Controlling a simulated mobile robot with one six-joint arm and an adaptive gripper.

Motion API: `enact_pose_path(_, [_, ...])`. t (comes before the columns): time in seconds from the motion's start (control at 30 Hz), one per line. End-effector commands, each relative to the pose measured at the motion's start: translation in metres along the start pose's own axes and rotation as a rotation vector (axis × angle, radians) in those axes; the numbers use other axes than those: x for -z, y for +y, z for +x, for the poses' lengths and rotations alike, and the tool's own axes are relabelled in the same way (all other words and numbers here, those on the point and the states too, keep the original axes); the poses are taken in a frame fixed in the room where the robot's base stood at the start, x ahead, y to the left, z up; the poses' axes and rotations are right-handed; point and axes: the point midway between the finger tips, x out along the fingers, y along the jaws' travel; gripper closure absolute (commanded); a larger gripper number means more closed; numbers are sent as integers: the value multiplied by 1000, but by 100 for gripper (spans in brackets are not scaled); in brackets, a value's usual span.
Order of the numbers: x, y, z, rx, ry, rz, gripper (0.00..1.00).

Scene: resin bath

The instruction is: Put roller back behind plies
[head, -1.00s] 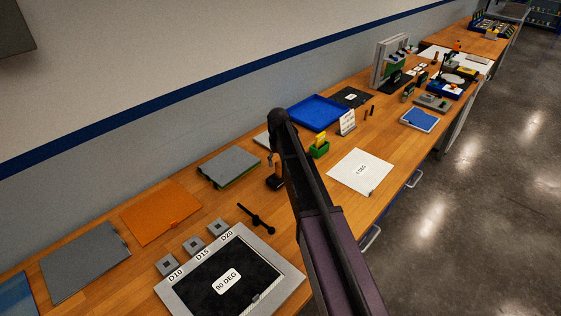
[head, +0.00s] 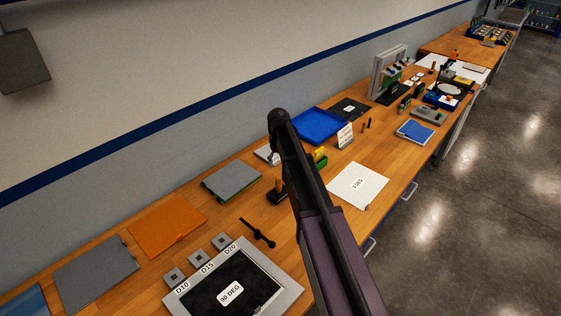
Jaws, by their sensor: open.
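I cannot tell for sure which object is the roller. A small tool with an orange-brown handle and black base (head: 277,197) stands beside my arm, partly hidden by it. A black bar with a thicker knob (head: 257,232) lies on the bench nearer the front. Flat sheets that may be the plies lie along the wall side: a grey sheet (head: 95,272), an orange sheet (head: 167,227) and a grey sheet over a green edge (head: 232,180). My arm crosses the middle of the view. My gripper is not visible.
A framed black panel marked 90 DEG (head: 215,290) lies in front, with small grey blocks (head: 199,257) behind it. A white sheet (head: 358,187), a blue tray (head: 318,126) and a green holder (head: 320,162) lie farther along the wooden bench. Bare wood shows between them.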

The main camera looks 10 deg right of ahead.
Motion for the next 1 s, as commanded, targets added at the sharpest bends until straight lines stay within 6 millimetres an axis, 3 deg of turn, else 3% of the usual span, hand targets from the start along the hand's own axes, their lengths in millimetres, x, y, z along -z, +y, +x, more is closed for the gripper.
enact_pose_path(0.3, [0, 0, -20, 0, 0, 0, 27])
enact_pose_path(1.0, [0, 0, -21, 0, 0, 0, 27])
